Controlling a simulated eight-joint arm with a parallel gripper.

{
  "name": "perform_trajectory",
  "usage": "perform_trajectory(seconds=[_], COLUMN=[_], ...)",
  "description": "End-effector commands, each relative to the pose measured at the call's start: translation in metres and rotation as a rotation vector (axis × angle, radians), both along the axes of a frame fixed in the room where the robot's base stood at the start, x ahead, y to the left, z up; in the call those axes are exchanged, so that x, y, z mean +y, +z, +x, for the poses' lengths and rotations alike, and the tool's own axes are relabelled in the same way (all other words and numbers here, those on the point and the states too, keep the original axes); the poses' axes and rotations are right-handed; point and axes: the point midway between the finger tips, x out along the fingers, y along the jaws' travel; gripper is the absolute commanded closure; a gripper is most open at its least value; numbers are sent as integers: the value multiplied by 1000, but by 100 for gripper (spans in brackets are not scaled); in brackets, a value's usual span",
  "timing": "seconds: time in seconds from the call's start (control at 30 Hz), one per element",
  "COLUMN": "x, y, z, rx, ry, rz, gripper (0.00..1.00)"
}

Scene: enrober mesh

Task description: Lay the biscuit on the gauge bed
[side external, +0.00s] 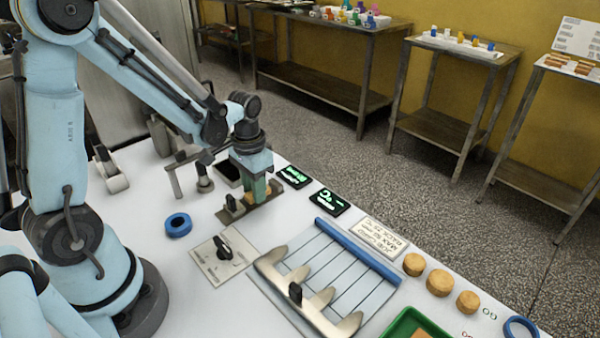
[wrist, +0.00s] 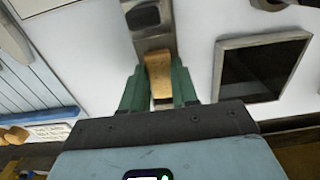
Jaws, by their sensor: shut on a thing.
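My gripper (side external: 259,191) points down at the near side of the two lit displays. In the wrist view its green fingers (wrist: 159,88) are shut on a tan biscuit (wrist: 159,72), one finger on each side.
Displays (side external: 293,177) and a dark square tray (side external: 229,172) stand close to my gripper. A slatted bed (side external: 345,262) with metal fingers, a knob plate (side external: 221,256) and a blue ring (side external: 178,225) lie nearer. Three round biscuits (side external: 438,282) and a green tray (side external: 400,326) are right.

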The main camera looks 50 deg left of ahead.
Motion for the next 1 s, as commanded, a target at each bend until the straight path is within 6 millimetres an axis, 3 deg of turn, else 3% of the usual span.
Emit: perform_trajectory(seconds=[0.37, 0.4, 0.57, 1.0], x=[0, 0, 0, 0], y=[-3, -4, -3, 5], z=[0, 0, 0, 0], rx=[0, 0, 0, 0], ry=[0, 0, 0, 0], rz=[0, 0, 0, 0], gripper=[88, 70, 46, 46])
